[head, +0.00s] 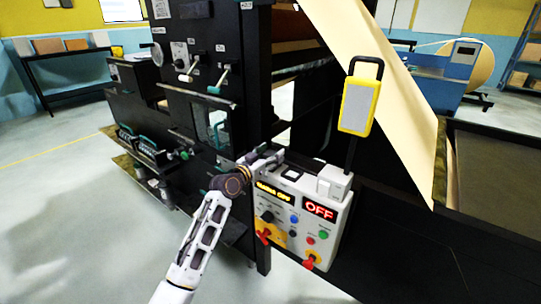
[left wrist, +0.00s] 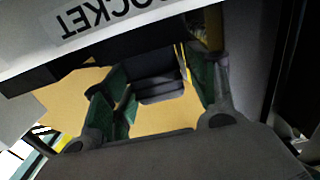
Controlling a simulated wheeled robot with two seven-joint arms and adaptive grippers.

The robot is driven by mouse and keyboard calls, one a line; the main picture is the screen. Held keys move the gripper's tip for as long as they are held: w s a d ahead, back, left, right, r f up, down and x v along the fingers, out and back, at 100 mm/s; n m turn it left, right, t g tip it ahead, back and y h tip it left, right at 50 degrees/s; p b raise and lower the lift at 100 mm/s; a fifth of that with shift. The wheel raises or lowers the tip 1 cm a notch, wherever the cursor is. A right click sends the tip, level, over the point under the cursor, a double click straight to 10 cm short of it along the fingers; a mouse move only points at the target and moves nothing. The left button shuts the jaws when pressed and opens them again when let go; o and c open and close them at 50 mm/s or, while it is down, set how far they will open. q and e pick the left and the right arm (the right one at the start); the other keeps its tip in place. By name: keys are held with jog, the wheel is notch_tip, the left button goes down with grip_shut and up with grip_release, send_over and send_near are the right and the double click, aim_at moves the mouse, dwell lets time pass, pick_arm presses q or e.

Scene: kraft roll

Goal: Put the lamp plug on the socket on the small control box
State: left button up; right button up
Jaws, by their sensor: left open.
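The small control box (head: 285,238) has a light grey front with knobs, buttons and a red OFF display. A yellow-framed lamp (head: 358,106) on a black pole rises behind its right end. A pale block (head: 333,183) sits at the pole's foot; I cannot tell whether it is the plug or the socket. My left gripper (head: 270,160) is at the box's top left edge. In the left wrist view its green-padded fingers (left wrist: 157,72) are apart, with a dark block (left wrist: 158,88) seen between them. A pale panel (left wrist: 130,22) there reads SOCKET upside down. My right gripper is out of view.
A black machine (head: 205,60) with levers stands behind and left of the box. A sheet of kraft paper (head: 375,70) slopes down at the right. A dark surface (head: 430,250) extends right of the box. Grey floor lies open at left.

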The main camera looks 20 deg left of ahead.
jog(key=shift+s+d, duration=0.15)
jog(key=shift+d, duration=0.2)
pick_arm(q)
jog(key=shift+r, duration=0.1)
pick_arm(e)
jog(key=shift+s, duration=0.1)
pick_arm(q)
jog(key=shift+s+a, duration=0.15)
jog(key=shift+s, duration=0.25)
jog(key=shift+v, duration=2.7)
jog(key=shift+s+a, duration=0.1)
jog(key=shift+s, duration=0.25)
send_near(267, 156)
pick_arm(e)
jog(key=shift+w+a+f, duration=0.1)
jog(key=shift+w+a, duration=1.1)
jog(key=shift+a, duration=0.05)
